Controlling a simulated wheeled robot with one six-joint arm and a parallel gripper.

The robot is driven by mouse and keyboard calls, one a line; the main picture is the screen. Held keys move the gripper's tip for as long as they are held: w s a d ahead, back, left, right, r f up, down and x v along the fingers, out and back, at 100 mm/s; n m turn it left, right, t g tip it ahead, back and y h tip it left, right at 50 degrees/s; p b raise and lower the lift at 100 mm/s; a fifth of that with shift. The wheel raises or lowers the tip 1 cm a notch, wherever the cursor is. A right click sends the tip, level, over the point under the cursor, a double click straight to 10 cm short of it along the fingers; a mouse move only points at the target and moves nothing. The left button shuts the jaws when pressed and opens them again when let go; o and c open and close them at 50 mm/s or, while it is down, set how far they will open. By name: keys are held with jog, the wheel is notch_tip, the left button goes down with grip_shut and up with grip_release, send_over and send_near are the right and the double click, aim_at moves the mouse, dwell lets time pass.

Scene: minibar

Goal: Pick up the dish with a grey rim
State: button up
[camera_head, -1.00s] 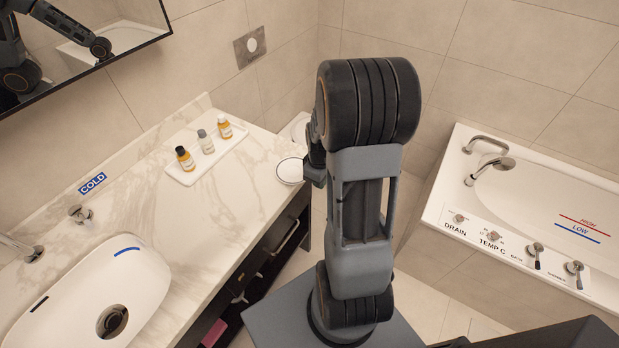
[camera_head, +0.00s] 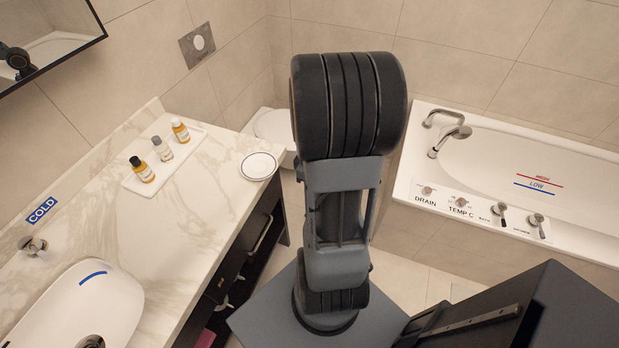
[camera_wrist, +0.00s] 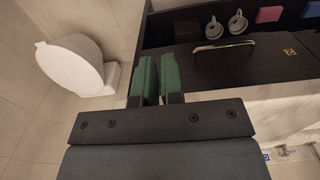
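The dish (camera_head: 258,166) is a small round white plate with a thin dark grey rim. It lies flat on the right end of the marble counter (camera_head: 185,215), close to the front edge, in the head view. It is not visible in the wrist view. My gripper shows in the wrist view (camera_wrist: 159,80) as two green finger pads close together with nothing seen between them. In the head view my gripper is hidden behind my arm. In the wrist view it faces the cabinet front and the floor, apart from the dish.
A white tray (camera_head: 130,184) with three small bottles stands behind the dish, to its left. A sink (camera_head: 85,305) is at lower left. A toilet (camera_head: 273,126) stands beyond the counter, a bathtub (camera_head: 500,170) at right. A dark drawer (camera_wrist: 225,62) has a protruding handle.

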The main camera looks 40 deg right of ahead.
jog(key=o, duration=0.6)
jog(key=w+a+r+m+t, duration=0.1)
jog(key=w+a+r+m, duration=0.1)
jog(key=a+r, duration=0.6)
jog(key=shift+w+a+r+t+h, duration=0.3)
jog(key=shift+w+a+r+t, duration=0.1)
jog(key=shift+w+a, duration=0.3)
jog(key=s+a+r+m, duration=0.1)
jog(key=a+r, duration=0.1)
jog(key=a, duration=0.1)
jog(key=a+r+m+t, duration=0.1)
jog(key=a+r, duration=0.1)
jog(key=a, duration=0.1)
jog(key=s+a+r+t, duration=0.1)
jog(key=a+r, duration=0.1)
jog(key=a, duration=0.1)
jog(key=shift+s+a+r+m, duration=0.15)
jog(key=shift+s+r+m, duration=0.2)
jog(key=shift+m, duration=0.05)
